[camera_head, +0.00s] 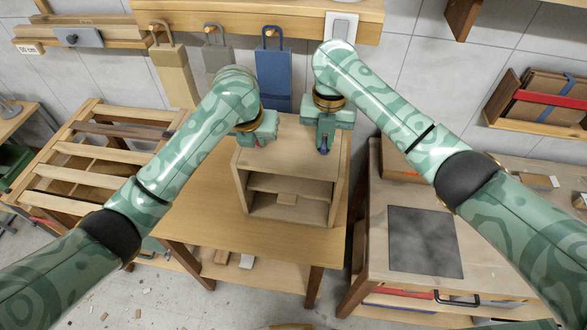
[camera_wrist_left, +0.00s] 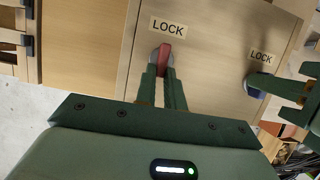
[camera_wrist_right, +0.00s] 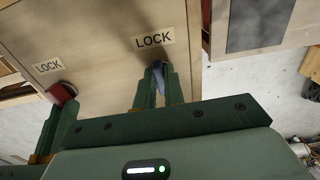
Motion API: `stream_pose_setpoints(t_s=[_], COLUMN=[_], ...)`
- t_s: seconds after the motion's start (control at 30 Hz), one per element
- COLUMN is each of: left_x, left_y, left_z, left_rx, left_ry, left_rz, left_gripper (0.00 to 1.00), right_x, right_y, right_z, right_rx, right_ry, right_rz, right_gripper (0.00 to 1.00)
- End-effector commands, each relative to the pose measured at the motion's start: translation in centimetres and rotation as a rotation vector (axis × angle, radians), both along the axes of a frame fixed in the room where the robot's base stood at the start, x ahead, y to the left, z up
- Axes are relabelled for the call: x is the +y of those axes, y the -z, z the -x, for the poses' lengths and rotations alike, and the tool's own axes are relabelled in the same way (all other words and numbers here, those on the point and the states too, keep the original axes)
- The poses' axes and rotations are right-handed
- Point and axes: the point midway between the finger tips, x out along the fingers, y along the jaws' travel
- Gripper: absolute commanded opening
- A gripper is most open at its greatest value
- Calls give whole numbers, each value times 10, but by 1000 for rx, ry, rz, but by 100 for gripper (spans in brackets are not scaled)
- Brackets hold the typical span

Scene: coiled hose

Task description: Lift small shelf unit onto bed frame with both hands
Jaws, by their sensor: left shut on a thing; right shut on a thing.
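The small shelf unit (camera_head: 292,160) is a light wooden box with an open front and inner shelves. It appears to stand on the wooden table (camera_head: 200,205) in the middle. Its top carries a red knob (camera_wrist_left: 166,54) and a blue knob (camera_wrist_right: 158,82), each beside a LOCK label. My left gripper (camera_head: 262,142) is shut on the red knob. My right gripper (camera_head: 324,146) is shut on the blue knob. The bed frame (camera_head: 110,131), a low slatted wooden frame, stands left of the table, partly hidden by my left arm.
A workbench with a dark grey plate (camera_head: 424,241) stands close on the right. Beige, grey and blue (camera_head: 273,75) hanging pieces are on the wall rail behind. Small wood scraps lie on the floor. A gap separates table and bed frame.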

Motion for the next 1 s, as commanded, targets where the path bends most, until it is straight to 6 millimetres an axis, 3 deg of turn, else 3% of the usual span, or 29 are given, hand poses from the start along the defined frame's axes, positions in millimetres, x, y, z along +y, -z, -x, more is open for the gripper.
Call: stream_pose_setpoints(t_s=[0.57,1.0], left_x=[1,1], left_y=[-5,-50], left_z=[-1,-1], left_rx=[-4,-8], left_ry=[-2,-2], left_rz=[-2,-2], left_gripper=[0,0], right_x=[-1,-1], right_y=[-5,-50], right_z=[-1,-1], right_rx=[-4,-9], right_ry=[0,0], right_rz=[2,2], right_gripper=[0,0])
